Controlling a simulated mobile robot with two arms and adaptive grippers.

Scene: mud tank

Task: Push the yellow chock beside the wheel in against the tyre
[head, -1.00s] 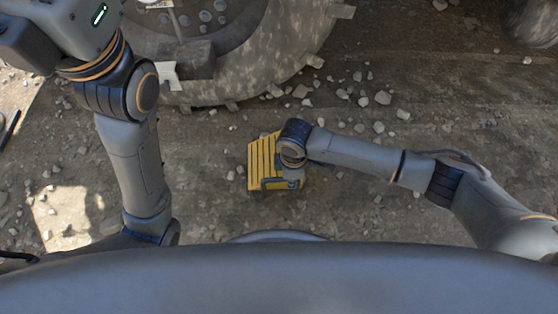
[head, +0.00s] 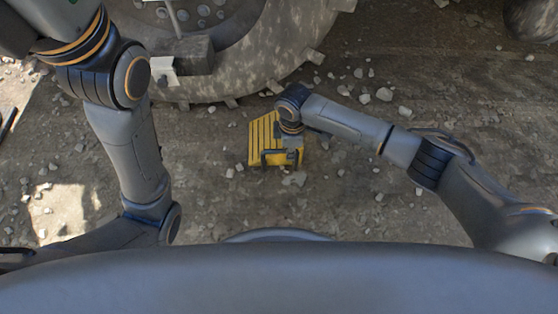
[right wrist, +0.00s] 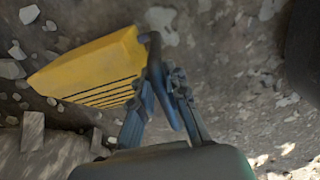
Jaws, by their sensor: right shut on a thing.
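The yellow ribbed chock (head: 262,135) lies on the dirt just below the big muddy tyre (head: 285,60) in the head view, with a narrow strip of ground between them. In the right wrist view the chock (right wrist: 95,68) has a dark loop handle (right wrist: 157,62) on its side. My right gripper (right wrist: 164,82) is shut on that handle. In the head view my right gripper (head: 283,156) is at the chock's near right side, partly hidden by my wrist. My left arm shows at the left, but its gripper is not visible.
Pale stones (head: 384,94) are scattered on the dirt right of the chock, and small ones lie near it. A bracket with a pale end (head: 162,70) sits at the wheel's left. Another dark wheel (head: 533,18) is at the top right. Open ground lies right of the chock.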

